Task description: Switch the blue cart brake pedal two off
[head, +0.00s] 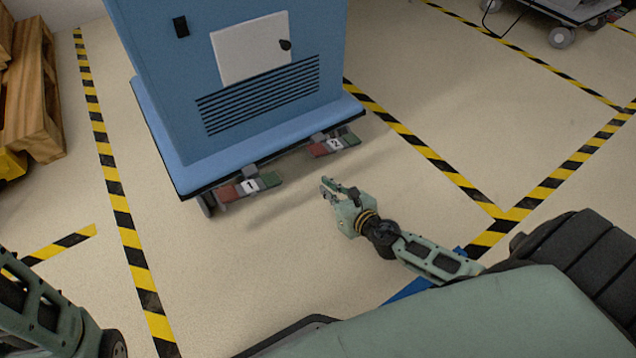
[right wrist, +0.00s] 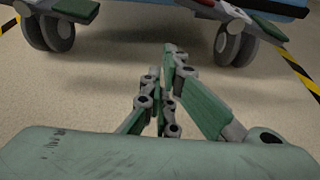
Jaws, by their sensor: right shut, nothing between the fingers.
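The blue cart (head: 160,120) stands at the upper middle of the head view. Brake pedal two (head: 333,146), marked "2", sticks out from its front lower edge at the right, with a red left part and a green right part. Brake pedal one (head: 250,185), marked "1", is to its left. My right gripper (head: 326,186) is shut and empty, just in front of and below pedal two, apart from it. In the right wrist view, the gripper fingers (right wrist: 164,66) are together, pointing between the pedals at the top. My left gripper is out of view; only its arm shows.
Yellow-black floor tape (head: 120,215) runs left and right of the cart. Wooden pallets (head: 35,90) stand at the far left. Another wheeled cart (head: 560,15) is at the top right. The floor between me and the blue cart is clear.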

